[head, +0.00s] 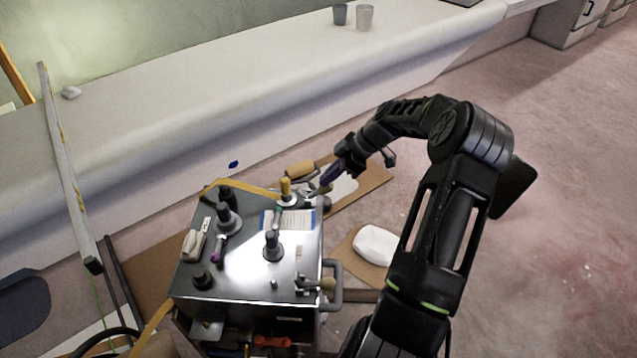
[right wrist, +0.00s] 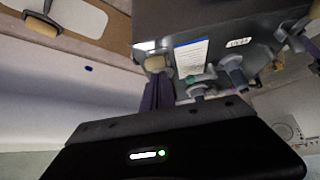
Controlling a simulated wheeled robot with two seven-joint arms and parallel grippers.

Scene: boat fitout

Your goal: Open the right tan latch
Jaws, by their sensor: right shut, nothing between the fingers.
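The metal box (head: 250,262) stands low in front of me, with levers and knobs on top. A latch with a tan handle (head: 318,284) lies at its near right edge. Another tan-tipped latch part (right wrist: 155,63) is at the far right corner, just past my right fingertips in the right wrist view. Which of these is the right tan latch I cannot tell. My right gripper (head: 328,177), with purple fingers, is shut and empty at that far corner; it also shows in the right wrist view (right wrist: 158,92). Contact is unclear. My left gripper is out of view.
A white-and-blue label (head: 290,220), a yellow-topped post (head: 286,190) and several dark knobs crowd the lid. A grey handle (head: 334,285) juts from the right side. A white lump (head: 376,245) lies on cardboard to the right. A long white bench (head: 200,95) runs behind.

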